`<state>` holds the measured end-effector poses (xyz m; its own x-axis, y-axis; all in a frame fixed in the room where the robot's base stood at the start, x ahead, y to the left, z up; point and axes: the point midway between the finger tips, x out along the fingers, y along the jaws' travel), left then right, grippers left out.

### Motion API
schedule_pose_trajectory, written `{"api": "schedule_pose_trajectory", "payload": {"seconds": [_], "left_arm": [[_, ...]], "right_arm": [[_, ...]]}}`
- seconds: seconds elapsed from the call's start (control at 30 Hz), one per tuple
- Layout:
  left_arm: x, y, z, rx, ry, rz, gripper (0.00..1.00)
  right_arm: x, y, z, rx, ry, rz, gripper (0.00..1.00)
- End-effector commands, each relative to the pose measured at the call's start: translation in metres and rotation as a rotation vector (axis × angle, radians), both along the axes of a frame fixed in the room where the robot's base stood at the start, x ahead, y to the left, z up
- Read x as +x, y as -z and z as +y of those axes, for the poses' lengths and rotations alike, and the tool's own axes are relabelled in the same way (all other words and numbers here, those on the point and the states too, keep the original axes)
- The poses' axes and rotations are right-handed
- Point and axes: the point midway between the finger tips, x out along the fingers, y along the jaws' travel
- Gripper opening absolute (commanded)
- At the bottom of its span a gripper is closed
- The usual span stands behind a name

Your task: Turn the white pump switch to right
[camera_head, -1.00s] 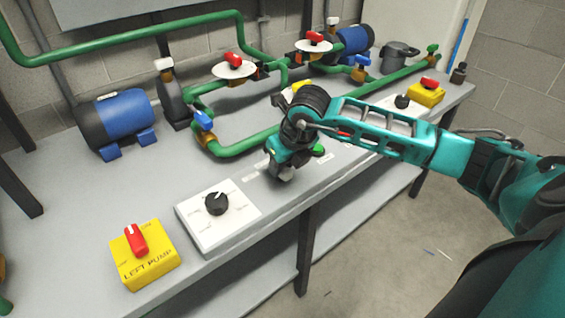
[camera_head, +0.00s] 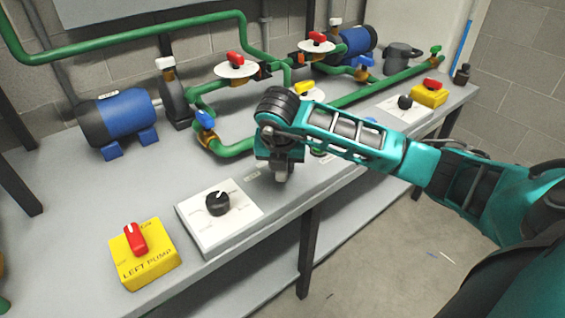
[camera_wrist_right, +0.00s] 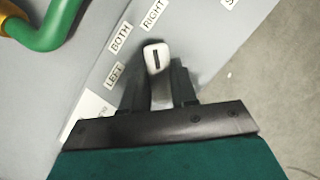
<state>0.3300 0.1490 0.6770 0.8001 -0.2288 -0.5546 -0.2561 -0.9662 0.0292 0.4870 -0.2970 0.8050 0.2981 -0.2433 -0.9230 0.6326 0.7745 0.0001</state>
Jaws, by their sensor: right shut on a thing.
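The white pump switch (camera_wrist_right: 155,57), with a dark line on it, shows in the right wrist view. It stands between the fingers of my right gripper (camera_wrist_right: 159,76), which is shut on it. The labels LEFT (camera_wrist_right: 114,75), BOTH (camera_wrist_right: 121,38) and RIGHT (camera_wrist_right: 153,14) lie around it. Its visible end points roughly toward RIGHT. In the head view my right gripper (camera_head: 282,170) reaches down to the bench near its front edge and largely hides the switch. My left gripper is not in view.
A white panel with a black knob (camera_head: 218,202) and a yellow LEFT PUMP box with a red switch (camera_head: 134,240) are to the left. Green pipes (camera_head: 235,150) and a blue pump motor (camera_head: 122,118) stand behind. Another yellow box (camera_head: 429,96) is at the right.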

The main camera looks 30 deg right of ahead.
Motion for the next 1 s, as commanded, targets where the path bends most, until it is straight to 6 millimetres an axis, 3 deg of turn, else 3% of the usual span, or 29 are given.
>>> {"api": "schedule_pose_trajectory", "payload": {"seconds": [0.6,0.63,0.87,1.0], "left_arm": [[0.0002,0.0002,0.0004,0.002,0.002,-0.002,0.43],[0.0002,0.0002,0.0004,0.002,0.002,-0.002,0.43],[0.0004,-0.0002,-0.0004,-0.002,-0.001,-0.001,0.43],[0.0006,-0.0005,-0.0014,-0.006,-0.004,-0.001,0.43]], "right_arm": [[-0.0015,0.0025,0.0008,0.002,0.041,0.008,0.0],[-0.0015,0.0025,0.0008,0.002,0.041,0.008,0.31],[-0.0008,0.0016,0.0005,0.001,0.039,0.005,0.53],[-0.0005,0.0009,0.0005,0.001,0.038,0.003,0.53]]}}
